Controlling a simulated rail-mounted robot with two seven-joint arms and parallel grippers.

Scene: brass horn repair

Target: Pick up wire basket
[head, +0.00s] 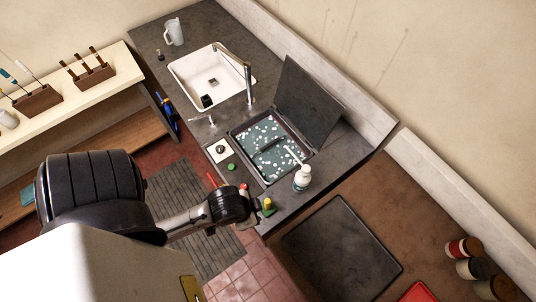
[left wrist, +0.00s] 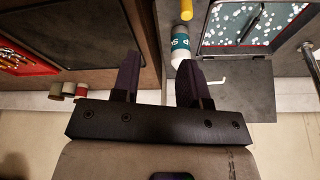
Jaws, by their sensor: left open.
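No wire basket shows clearly. An open tank (head: 238,133) set in the dark counter holds teal liquid with white foam, and a dark bar (head: 271,146) lies across its middle. I cannot tell whether the bar belongs to a basket. The tank also shows at the upper right of the left wrist view (left wrist: 204,38). My left gripper (left wrist: 160,62) is open and empty, its fingers pointing up in the wrist view, left of the tank and near a white bottle (left wrist: 181,43). In the head view its fingers are hidden. My right gripper is out of view.
The tank's dark lid (head: 308,103) stands open behind it. The white pump bottle (head: 302,180) stands by the tank's near right corner. A tall faucet (head: 248,82) and white sink (head: 196,75) lie beyond. Small colored items crowd the counter's near edge. A dark mat (head: 341,248) lies right.

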